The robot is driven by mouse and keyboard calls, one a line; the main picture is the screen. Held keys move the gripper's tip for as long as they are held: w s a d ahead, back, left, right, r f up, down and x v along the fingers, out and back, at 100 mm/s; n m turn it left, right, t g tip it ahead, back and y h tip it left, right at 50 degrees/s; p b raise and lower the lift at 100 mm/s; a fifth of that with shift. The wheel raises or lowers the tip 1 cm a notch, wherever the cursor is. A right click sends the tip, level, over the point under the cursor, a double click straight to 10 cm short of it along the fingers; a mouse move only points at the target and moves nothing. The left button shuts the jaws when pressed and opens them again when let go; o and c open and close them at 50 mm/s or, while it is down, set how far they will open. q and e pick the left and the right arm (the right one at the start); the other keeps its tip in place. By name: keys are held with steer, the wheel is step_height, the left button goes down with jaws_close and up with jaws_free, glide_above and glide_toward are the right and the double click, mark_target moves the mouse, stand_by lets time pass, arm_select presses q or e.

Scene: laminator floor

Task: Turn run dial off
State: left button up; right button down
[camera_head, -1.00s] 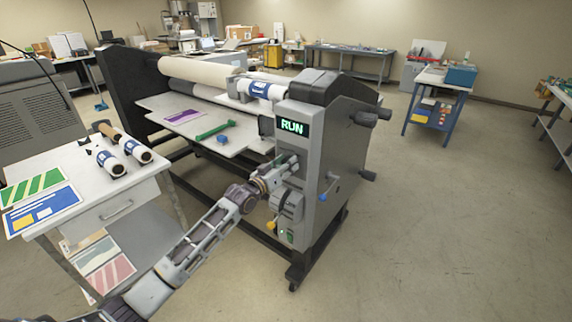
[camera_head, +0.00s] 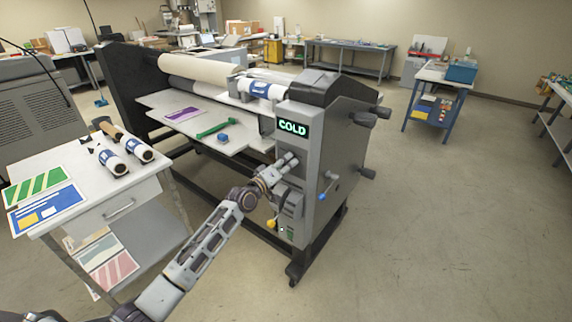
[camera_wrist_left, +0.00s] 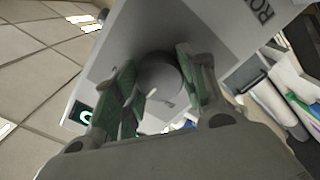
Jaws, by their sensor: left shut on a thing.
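The laminator's control panel (camera_head: 310,165) faces me, with a lit green display (camera_head: 292,128) that reads COLD. My left gripper (camera_head: 291,160) is at the panel, just below the display, and covers the run dial in the head view. In the left wrist view the grey round run dial (camera_wrist_left: 160,77) sits between the green-padded fingers of my left gripper (camera_wrist_left: 155,85), which are shut on it. A corner of the display (camera_wrist_left: 86,115) shows there too. My right gripper is not in view.
A yellow-tipped lever (camera_head: 271,223) and a blue-tipped handle (camera_head: 322,196) stick out close to my arm. A side table (camera_head: 75,180) with rolls and prints stands at left. The floor at right (camera_head: 450,220) is clear.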

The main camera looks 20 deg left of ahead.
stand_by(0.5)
arm_select(q)
steer(key=o, duration=1)
steer(key=shift+v, duration=6)
